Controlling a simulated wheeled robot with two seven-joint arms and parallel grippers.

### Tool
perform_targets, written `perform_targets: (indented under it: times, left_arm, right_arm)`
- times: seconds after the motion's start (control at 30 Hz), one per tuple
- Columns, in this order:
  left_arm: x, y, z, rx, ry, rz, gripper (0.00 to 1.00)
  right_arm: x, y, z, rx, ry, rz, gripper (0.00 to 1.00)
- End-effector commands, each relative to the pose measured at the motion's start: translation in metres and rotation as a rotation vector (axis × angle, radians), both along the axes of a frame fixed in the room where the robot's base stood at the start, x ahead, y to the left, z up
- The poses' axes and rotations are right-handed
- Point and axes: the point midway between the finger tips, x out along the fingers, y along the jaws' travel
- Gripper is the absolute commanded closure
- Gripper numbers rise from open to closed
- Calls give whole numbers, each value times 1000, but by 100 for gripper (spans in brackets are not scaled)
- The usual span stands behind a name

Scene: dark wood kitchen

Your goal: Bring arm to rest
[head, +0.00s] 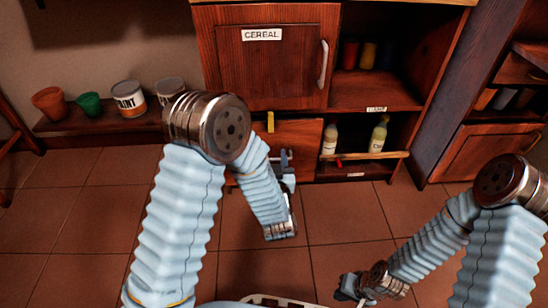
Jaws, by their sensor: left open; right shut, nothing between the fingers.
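My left gripper (286,156) shows beyond my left forearm, in front of the low wooden panel (302,132) under the cereal cabinet. Its fingers are apart and I see nothing between them. Whether it touches the panel I cannot tell. My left arm is raised and bent, with its elbow high in the middle of the view. My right gripper (345,290) is low near the bottom edge, over the floor. It is shut and empty, and my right arm is bent at the right side.
The cereal cabinet (285,70) has its door shut. Open shelves beside it hold bottles (379,134) and jars. A low shelf (70,124) at left carries pots and paint cans (128,98). Another wooden cabinet (485,155) stands at right. The tiled floor (335,215) between is clear.

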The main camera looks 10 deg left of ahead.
Motion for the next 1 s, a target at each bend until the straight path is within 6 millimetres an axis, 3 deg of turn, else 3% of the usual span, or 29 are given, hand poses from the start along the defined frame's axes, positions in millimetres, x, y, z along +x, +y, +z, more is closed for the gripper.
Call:
perform_targets:
  times: [0.27, 0.37, 0.47, 0.5, 0.6, 0.73, 0.9, 1.0]
  left_arm:
    - [0, 2, -7, -9, 25, -8, 55]
    - [-2, 7, -41, -58, 141, -44, 55]
    - [-18, 12, -103, -160, 377, -114, 55]
    - [-32, 13, -131, -213, 491, -145, 55]
    - [-78, 11, -191, -344, 773, -212, 55]
    - [-147, 7, -236, -483, 1084, -274, 55]
    - [-239, 2, -259, -633, 1441, -335, 55]
    - [-240, -2, -215, -627, 1446, -345, 55]
  right_arm:
    - [0, 0, 0, 0, 0, 0, 100]
    - [0, 0, 0, 0, 0, 0, 100]
    - [0, 0, 0, 0, 0, 0, 100]
    - [0, 0, 0, 0, 0, 0, 100]
    - [0, 0, 0, 0, 0, 0, 100]
    - [0, 0, 0, 0, 0, 0, 100]
    - [0, 0, 0, 0, 0, 0, 100]
    - [-1, 1, 43, 1, 0, 3, 100]
